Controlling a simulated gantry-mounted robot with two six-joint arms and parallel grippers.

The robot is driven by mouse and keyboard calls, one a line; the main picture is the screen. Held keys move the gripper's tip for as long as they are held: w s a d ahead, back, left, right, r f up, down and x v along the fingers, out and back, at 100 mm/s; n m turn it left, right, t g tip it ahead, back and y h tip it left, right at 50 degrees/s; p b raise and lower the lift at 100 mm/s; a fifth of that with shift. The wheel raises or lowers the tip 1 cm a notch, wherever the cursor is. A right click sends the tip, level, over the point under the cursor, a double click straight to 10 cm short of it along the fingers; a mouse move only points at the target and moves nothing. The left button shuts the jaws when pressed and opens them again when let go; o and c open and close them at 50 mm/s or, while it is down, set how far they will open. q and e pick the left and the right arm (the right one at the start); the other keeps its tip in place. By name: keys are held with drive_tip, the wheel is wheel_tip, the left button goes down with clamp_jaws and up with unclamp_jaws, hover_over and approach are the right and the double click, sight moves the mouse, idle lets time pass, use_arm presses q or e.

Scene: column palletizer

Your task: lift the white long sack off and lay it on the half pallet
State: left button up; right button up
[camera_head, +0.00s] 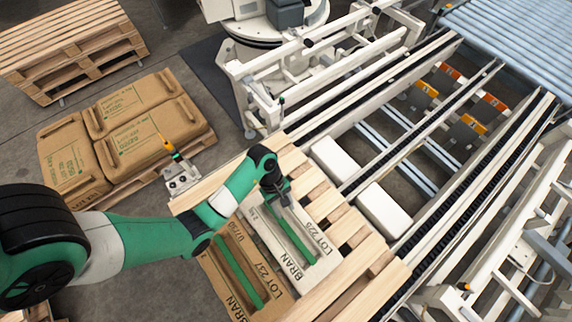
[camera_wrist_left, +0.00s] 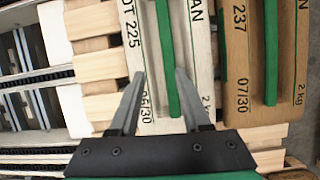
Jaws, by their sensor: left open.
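The white long sack (camera_head: 281,247) lies flat on a wooden pallet (camera_head: 378,288), with a green strip along its top and dark BRAN and LOT lettering. It also shows in the left wrist view (camera_wrist_left: 196,45). My left gripper (camera_head: 274,192) is over the far end of this sack. In the left wrist view its fingers (camera_wrist_left: 160,72) are open, one on each side of the green strip, with nothing held. Whether they touch the sack I cannot tell. Which pallet is the half pallet is not clear from the views. My right gripper is not in view.
A brown long sack (camera_head: 232,284) with a green strip lies beside the white one. Several brown sacks (camera_head: 131,146) lie on a low pallet at left, near a yellow-tipped post (camera_head: 167,146). Stacked pallets (camera_head: 75,45) stand at the back left. Conveyor rails (camera_head: 440,150) run along the right.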

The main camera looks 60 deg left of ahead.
sight(288, 229)
use_arm(q)
drive_tip(key=f, duration=0.1)
drive_tip(key=s+f+b, duration=0.1)
drive_tip(key=f, duration=0.1)
drive_tip(key=shift+s+d+f+n, duration=0.25)
drive_tip(key=shift+s+n, duration=0.05)
drive_tip(key=shift+a, duration=0.2)
drive_tip(key=b+x, duration=0.2)
drive_tip(key=x, duration=0.4)
drive_tip(key=shift+d+f+b, duration=0.1)
drive_tip(key=shift+f+b, duration=0.1)
drive_tip(key=shift+b, duration=0.1)
drive_tip(key=b+x, duration=0.2)
drive_tip(key=x, duration=0.2)
drive_tip(key=shift+d+f, duration=0.3)
drive_tip(key=shift+f, duration=0.2)
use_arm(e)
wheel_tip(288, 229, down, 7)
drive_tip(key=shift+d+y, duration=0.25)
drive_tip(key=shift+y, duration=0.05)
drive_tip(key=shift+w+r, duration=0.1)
